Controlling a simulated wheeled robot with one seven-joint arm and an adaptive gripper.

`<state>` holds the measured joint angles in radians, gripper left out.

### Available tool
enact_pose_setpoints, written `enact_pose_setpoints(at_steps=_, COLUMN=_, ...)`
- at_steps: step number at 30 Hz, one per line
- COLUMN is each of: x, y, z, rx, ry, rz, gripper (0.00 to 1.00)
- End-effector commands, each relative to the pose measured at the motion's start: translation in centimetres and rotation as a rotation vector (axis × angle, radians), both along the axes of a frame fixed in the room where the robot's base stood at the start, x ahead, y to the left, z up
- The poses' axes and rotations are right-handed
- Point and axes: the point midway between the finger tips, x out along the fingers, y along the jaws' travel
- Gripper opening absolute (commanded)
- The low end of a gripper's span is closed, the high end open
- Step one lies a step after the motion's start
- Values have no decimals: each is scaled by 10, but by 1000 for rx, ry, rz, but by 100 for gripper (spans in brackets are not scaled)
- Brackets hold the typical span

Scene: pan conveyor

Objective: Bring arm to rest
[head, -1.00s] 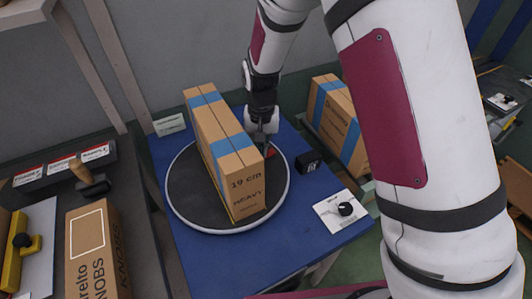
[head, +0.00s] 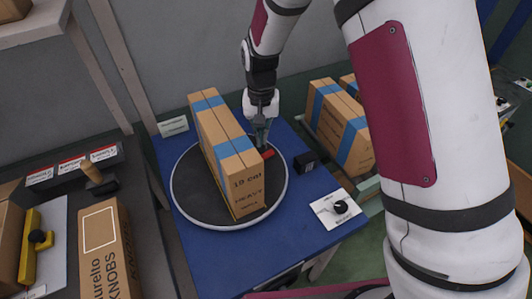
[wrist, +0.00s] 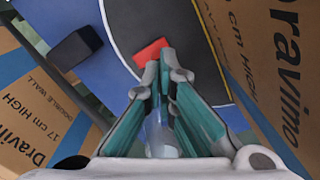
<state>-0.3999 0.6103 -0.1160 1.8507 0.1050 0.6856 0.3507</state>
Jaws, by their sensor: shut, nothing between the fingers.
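My gripper (head: 262,142) hangs over the far right part of the round dark turntable (head: 188,195), close behind a tall brown box. In the wrist view its fingers (wrist: 164,66) are together and hold nothing. The tips are next to a red piece (wrist: 150,52) at the turntable's edge; I cannot tell whether they touch it. The brown box (head: 242,186) with blue tape stands upright on the turntable, apparently clear of the gripper. My arm comes down from the top of the head view.
The turntable sits on a blue table (head: 205,262) with a small black block (head: 304,162) and a white plate with a black knob (head: 332,208). Taped boxes (head: 338,125) stand close on the right. A KNOBS box (head: 105,250) lies at left.

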Motion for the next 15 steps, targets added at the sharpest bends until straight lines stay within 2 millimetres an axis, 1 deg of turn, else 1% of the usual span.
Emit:
enact_pose_setpoints(at_steps=1, x=-1, y=0, z=4, rx=0, ry=0, rz=0, gripper=0)
enact_pose_setpoints(at_steps=4, x=-1, y=0, z=7, rx=-1, ry=1, rz=0, gripper=0)
enact_pose_setpoints(at_steps=15, x=0, y=0, z=7, rx=-1, ry=1, rz=0, gripper=0)
